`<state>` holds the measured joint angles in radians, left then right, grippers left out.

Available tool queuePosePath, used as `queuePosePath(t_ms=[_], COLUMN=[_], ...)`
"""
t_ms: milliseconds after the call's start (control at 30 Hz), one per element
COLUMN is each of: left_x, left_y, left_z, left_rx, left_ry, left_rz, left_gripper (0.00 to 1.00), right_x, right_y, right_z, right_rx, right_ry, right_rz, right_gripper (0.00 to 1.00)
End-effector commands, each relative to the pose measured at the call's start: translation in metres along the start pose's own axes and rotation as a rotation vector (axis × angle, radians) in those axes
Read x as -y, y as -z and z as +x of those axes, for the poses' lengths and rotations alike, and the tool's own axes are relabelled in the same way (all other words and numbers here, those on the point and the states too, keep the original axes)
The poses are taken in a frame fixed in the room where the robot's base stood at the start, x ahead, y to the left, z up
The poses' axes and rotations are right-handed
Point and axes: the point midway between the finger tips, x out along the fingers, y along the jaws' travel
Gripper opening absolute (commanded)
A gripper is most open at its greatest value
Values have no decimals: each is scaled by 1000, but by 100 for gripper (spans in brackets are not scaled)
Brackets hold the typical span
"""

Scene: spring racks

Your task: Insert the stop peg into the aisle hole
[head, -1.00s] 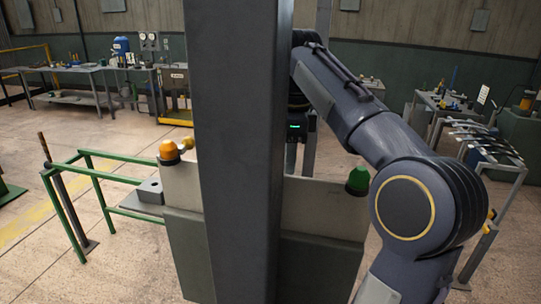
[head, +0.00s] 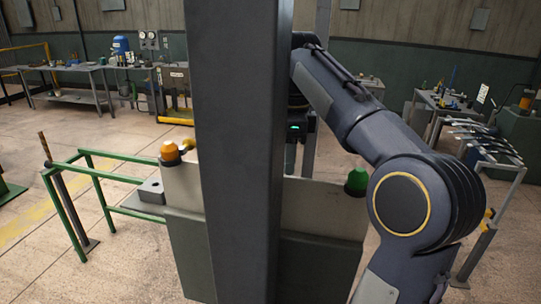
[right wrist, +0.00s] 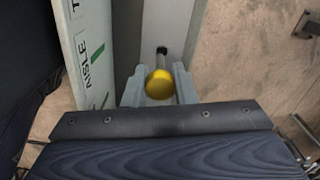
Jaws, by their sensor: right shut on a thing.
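The stop peg has a yellow ball knob (right wrist: 160,84) and a short grey shaft. In the right wrist view it lies between the two fingers of my right gripper (right wrist: 160,88), which is shut on it. The shaft points away from the gripper and ends at a dark spot against a grey upright (right wrist: 174,30). I cannot tell whether that spot is the peg's tip or the aisle hole, nor whether the tip is inside. In the head view the dark column hides the right fingers and the peg. My left gripper is in no view.
A pale panel marked AISLE (right wrist: 90,45) stands close left of the fingers. In the head view a low cabinet (head: 320,265) with a green lamp (head: 356,181) and an orange lamp (head: 169,152) stands ahead. Green rails (head: 95,180) are at left, a rack (head: 487,150) at right.

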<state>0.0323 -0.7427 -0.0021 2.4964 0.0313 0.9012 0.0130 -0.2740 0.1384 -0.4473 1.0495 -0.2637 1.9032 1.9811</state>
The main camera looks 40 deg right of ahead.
Motion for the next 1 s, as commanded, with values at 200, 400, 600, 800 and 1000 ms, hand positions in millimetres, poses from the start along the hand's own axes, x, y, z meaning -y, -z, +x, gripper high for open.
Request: queuePosePath(t_ms=[200, 400, 600, 800, 1000], left_x=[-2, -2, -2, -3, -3], left_y=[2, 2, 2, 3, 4], left_z=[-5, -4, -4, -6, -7], left_rx=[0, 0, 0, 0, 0], left_ry=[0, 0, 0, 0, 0], left_rz=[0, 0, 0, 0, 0], left_gripper=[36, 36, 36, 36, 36], right_x=[2, 3, 2, 2, 2], right_y=[-1, -1, -1, -1, -1], right_z=[-1, 0, 0, -1, 0], right_rx=[0, 0, 0, 0, 0], right_ry=[0, 0, 0, 0, 0], right_rz=[0, 0, 0, 0, 1], right_gripper=[0, 0, 0, 0, 0])
